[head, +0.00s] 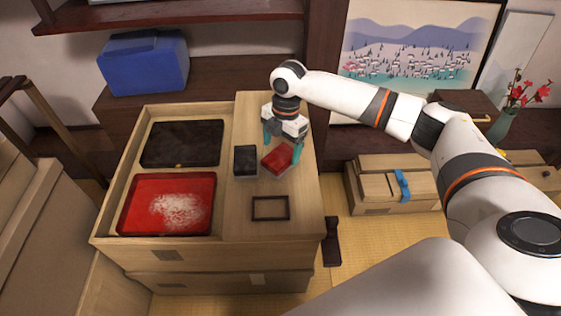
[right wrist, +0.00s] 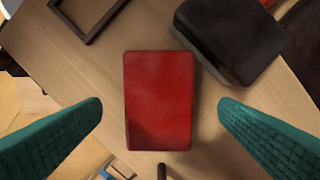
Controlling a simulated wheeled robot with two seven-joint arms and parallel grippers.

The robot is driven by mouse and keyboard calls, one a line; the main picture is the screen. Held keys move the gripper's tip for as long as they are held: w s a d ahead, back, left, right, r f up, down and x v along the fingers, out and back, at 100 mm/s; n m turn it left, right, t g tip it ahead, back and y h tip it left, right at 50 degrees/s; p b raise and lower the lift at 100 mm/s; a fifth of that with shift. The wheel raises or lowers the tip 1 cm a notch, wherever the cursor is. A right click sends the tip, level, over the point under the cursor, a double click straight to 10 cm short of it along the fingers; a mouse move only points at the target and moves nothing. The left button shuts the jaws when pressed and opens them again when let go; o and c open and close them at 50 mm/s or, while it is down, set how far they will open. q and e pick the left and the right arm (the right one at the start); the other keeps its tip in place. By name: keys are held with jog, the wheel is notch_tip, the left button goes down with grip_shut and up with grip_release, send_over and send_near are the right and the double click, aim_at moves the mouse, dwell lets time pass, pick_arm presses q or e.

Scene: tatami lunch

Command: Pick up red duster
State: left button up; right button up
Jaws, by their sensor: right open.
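The red duster (head: 279,157) is a small red block lying on the right, bare part of the wooden chest top. It also shows in the middle of the right wrist view (right wrist: 159,98). My right gripper (head: 284,150) is directly above it, pointing down. Its teal fingers are open, one on each side of the duster and apart from it in the right wrist view (right wrist: 160,115). A black duster (head: 245,161) lies just left of the red one. My left gripper is not in view.
A small dark frame (head: 270,219) lies in front on the chest top. A black tray (head: 182,121) and a red tray with white powder (head: 133,208) sit in the left recess. A blue box (head: 143,65) stands on the shelf behind.

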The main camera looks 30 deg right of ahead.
aim_at(281, 155)
notch_tip(281, 155, down, 4)
jog(key=shift+s+a+f+b, duration=0.1)
jog(key=shift+a+f+b, duration=0.05)
jog(key=shift+b, duration=0.45)
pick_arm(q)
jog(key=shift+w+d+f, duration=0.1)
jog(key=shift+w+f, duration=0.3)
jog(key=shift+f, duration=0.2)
pick_arm(e)
jog(key=shift+c, duration=0.4)
